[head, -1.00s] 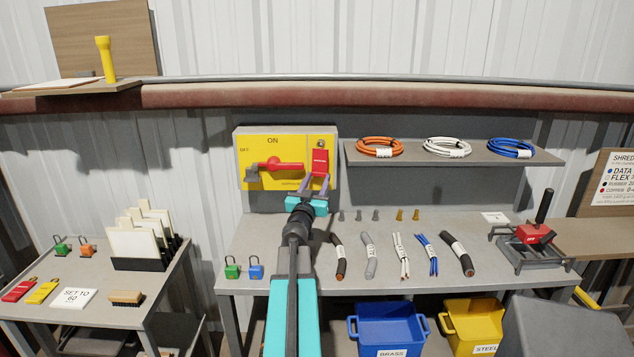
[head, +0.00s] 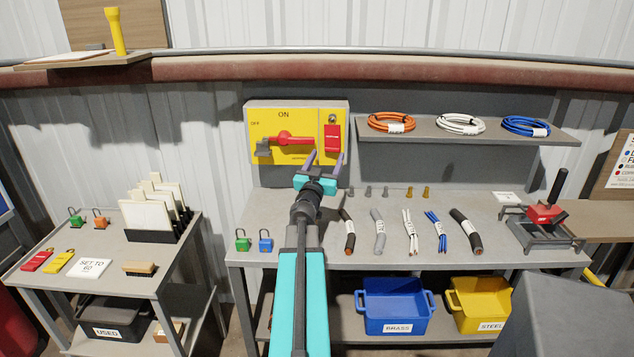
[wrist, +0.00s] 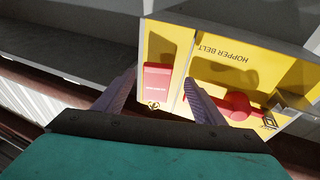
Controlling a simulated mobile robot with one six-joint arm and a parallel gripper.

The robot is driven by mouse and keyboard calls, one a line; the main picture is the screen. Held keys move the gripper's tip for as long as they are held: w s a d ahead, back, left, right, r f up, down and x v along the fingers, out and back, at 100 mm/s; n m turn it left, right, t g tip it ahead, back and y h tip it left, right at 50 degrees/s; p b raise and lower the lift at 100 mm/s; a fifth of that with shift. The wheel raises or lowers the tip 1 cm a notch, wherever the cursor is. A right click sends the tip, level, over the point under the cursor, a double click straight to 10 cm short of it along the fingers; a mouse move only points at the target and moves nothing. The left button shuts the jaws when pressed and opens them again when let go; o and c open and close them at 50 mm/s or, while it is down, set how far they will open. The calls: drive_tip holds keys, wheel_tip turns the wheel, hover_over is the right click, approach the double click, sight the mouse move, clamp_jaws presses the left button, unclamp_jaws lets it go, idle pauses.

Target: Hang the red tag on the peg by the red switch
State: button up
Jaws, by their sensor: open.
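The red tag (head: 332,139) hangs upright from the peg (head: 332,118) on the narrow right part of the yellow switch panel (head: 262,120). The red switch (head: 290,138) is on the panel, left of the tag. My gripper (head: 324,158) is open and empty, just below and in front of the tag. In the wrist view the tag (wrist: 157,80) shows between my spread fingers but beyond their tips, apart from them. The red switch (wrist: 237,106) shows to the right there, partly behind a finger.
A bench (head: 480,212) below the panel holds cable pieces and green and blue padlocks. A shelf (head: 455,133) with cable coils is right of the panel. Another red tag (head: 37,260) and a yellow one lie on the left table (head: 120,280).

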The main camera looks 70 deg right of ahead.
drive_tip(key=p+v, duration=0.1)
drive_tip(key=v, duration=0.5)
drive_tip(key=shift+a+p, duration=0.35)
drive_tip(key=shift+p, duration=0.05)
drive_tip(key=p, duration=0.3)
drive_tip(key=shift+s+a+f, duration=0.15)
drive_tip(key=shift+a, duration=0.15)
drive_tip(key=p+v, duration=0.1)
drive_tip(key=p, duration=0.4)
drive_tip(key=shift+a, duration=0.3)
drive_tip(key=shift+a+p, duration=0.1)
drive_tip(key=shift+p, duration=0.35)
drive_tip(key=p+v, duration=0.2)
drive_tip(key=p, duration=0.3)
drive_tip(key=shift+a+f, duration=0.15)
drive_tip(key=shift+a, duration=0.2)
